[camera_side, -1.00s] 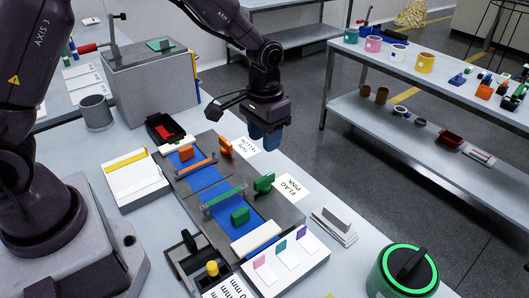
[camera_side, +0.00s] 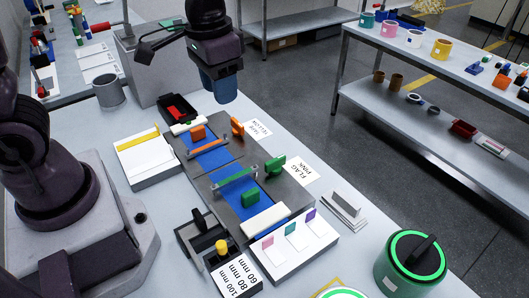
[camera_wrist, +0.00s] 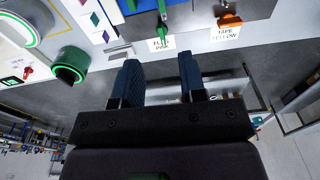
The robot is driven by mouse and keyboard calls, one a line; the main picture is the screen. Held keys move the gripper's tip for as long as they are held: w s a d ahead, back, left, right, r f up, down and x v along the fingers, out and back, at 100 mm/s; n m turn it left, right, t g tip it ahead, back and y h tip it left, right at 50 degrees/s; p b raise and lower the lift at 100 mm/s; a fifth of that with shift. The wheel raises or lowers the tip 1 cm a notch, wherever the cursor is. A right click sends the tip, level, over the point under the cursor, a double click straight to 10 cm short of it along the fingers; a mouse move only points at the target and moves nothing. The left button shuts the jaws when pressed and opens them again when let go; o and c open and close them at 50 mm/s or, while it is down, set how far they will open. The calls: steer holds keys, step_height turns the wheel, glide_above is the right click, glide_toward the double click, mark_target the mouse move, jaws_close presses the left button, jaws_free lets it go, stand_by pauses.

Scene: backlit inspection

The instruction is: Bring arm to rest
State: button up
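My gripper (camera_side: 219,88) hangs above the far right edge of the workbench in the side view, with its blue fingers pointing down. In the wrist view my gripper (camera_wrist: 161,84) shows its two dark blue fingers well apart with nothing between them. The fixture (camera_side: 226,195) with blue strips, orange and green parts lies below and in front of the gripper, apart from it. The green clip (camera_side: 274,166) stands beside the "FLAG PINK" card (camera_side: 302,172). The orange clip (camera_side: 237,127) stands beside the "TAPE YELLOW" card (camera_side: 259,130).
A white tray with a yellow strip (camera_side: 146,160), a grey cup (camera_side: 109,91) and a black bin with red contents (camera_side: 178,109) stand around the fixture. A white flag holder (camera_side: 294,249) and a green-ringed round device (camera_side: 410,262) are nearer. The air around the gripper is clear.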

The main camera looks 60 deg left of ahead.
steer(key=s+a+r+t, duration=0.1)
steer(key=s+r+t, duration=0.3)
steer(key=s+r, duration=0.4)
steer(key=shift+s+a+r+t, duration=0.4)
steer(key=shift+s, duration=0.7)
